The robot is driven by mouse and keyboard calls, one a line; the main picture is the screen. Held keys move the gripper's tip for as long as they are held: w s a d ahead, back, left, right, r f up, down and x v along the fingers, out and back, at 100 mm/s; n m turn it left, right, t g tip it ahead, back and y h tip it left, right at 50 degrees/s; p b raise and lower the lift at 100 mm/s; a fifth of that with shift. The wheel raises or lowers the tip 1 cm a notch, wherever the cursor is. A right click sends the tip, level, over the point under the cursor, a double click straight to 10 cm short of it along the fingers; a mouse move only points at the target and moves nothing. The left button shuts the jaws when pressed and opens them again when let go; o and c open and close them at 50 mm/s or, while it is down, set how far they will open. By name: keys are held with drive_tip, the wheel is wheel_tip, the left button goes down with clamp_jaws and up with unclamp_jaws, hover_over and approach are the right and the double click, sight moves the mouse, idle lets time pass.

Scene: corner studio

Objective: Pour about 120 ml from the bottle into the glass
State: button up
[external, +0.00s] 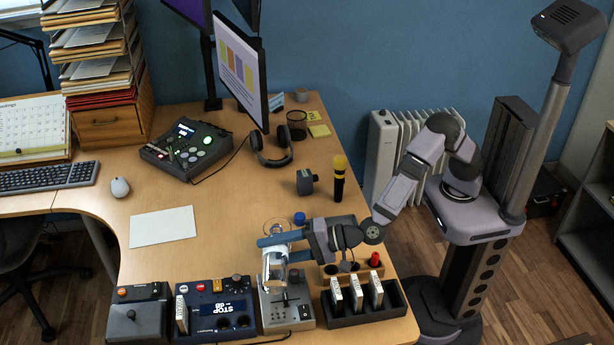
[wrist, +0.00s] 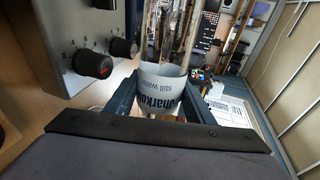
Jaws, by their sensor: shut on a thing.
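My gripper (external: 279,248) is shut on a clear bottle (external: 275,271), its blue fingers on either side of it. The bottle is over the near part of the desk, by the grey control box. Clear plastic extends beyond the label; I cannot tell the bottle's exact tilt or water level. A faint clear round outline (external: 275,226) shows just behind the fingers and may be the glass; the fingers partly hide it.
A grey control box (external: 287,309) stands under and in front of the bottle. A blue console (external: 217,310) is left of it, and a dark rack (external: 394,308) right. A blue round cap (external: 299,218) and a yellow-black flashlight (external: 339,178) are behind. The desk around the white paper (external: 162,226) is clear.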

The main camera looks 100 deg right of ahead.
sight(276, 253)
drive_tip(key=shift+a+r+m+b, duration=0.1)
drive_tip(key=shift+r+m+b, duration=0.25)
drive_tip(key=shift+b, duration=0.3)
idle(1.8)
drive_tip(key=shift+a+f+p, duration=0.1)
drive_tip(key=shift+p, duration=0.8)
drive_tip(key=r+n+p, duration=0.1)
drive_tip(key=p, duration=0.2)
drive_tip(key=shift+r+n+p, duration=0.15)
drive_tip(key=shift+n+p, duration=0.2)
drive_tip(key=shift+f, duration=0.2)
drive_tip(key=r+n+h+p, duration=0.1)
drive_tip(key=p, duration=0.1)
drive_tip(key=shift+a+p, duration=0.2)
drive_tip(key=shift+p, duration=0.2)
drive_tip(key=shift+a+r+n+p, duration=0.1)
drive_tip(key=shift+r+n+p, duration=0.2)
drive_tip(key=shift+p, duration=0.25)
idle(0.3)
